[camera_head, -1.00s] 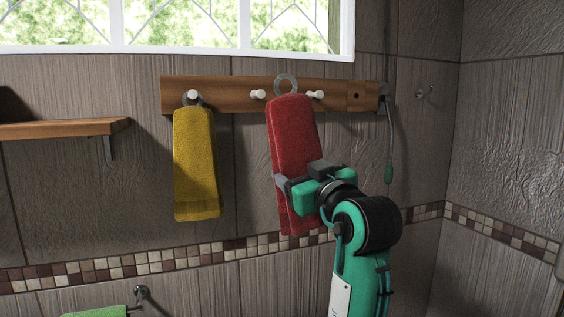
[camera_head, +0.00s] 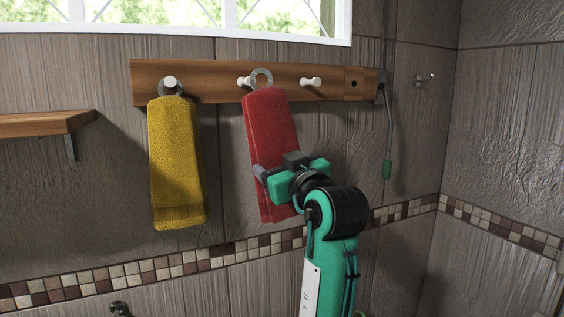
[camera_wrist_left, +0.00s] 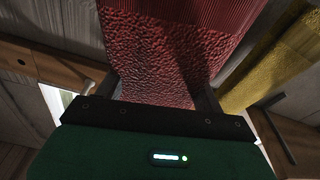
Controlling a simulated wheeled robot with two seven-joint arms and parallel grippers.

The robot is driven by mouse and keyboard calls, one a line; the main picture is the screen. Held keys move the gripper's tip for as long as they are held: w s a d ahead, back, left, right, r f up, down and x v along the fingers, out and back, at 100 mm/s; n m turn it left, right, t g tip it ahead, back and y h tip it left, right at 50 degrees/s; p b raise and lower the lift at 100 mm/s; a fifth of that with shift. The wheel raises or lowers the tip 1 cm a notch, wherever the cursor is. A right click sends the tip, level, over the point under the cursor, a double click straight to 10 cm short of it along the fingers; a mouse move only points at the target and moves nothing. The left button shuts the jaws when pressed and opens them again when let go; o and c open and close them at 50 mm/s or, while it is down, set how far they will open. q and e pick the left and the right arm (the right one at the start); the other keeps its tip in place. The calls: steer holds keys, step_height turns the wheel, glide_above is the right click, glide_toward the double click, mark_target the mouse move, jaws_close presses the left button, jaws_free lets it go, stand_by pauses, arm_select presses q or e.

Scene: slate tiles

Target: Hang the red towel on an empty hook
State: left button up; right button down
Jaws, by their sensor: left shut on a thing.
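The red towel (camera_head: 268,120) hangs upright in front of the wall rack, with a grey ring (camera_head: 262,78) at its top. The ring is just right of the middle peg (camera_head: 244,82) and overlaps its tip in the head view; I cannot tell whether it is around it. The right peg (camera_head: 311,82) is bare. A yellow towel (camera_head: 176,160) hangs by its ring on the left peg (camera_head: 170,82). My left gripper (camera_head: 283,172) is shut on the red towel's lower half. The red towel (camera_wrist_left: 170,50) also fills the left wrist view's middle. My right gripper is out of view.
The wooden rack (camera_head: 215,80) is fixed to the tiled wall under a window. A wooden shelf (camera_head: 45,123) juts out at left.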

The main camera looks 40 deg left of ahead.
arm_select(q)
steer(key=shift+w+a, duration=0.2)
steer(key=shift+a, duration=0.15)
steer(key=shift+w+a, duration=0.2)
steer(key=shift+a, duration=0.25)
steer(key=shift+w+a+f+p, duration=0.1)
steer(key=shift+w+a+p, duration=0.25)
steer(key=shift+a, duration=0.45)
steer(key=shift+w+a+f+b, duration=0.2)
steer(key=shift+w+a, duration=0.3)
steer(key=shift+a, duration=0.4)
steer(key=shift+w+a+f+b, duration=0.15)
steer(key=shift+w+a, duration=0.35)
steer(key=shift+a, duration=0.35)
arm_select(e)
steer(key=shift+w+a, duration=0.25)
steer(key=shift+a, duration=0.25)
arm_select(q)
steer(key=shift+a, duration=0.1)
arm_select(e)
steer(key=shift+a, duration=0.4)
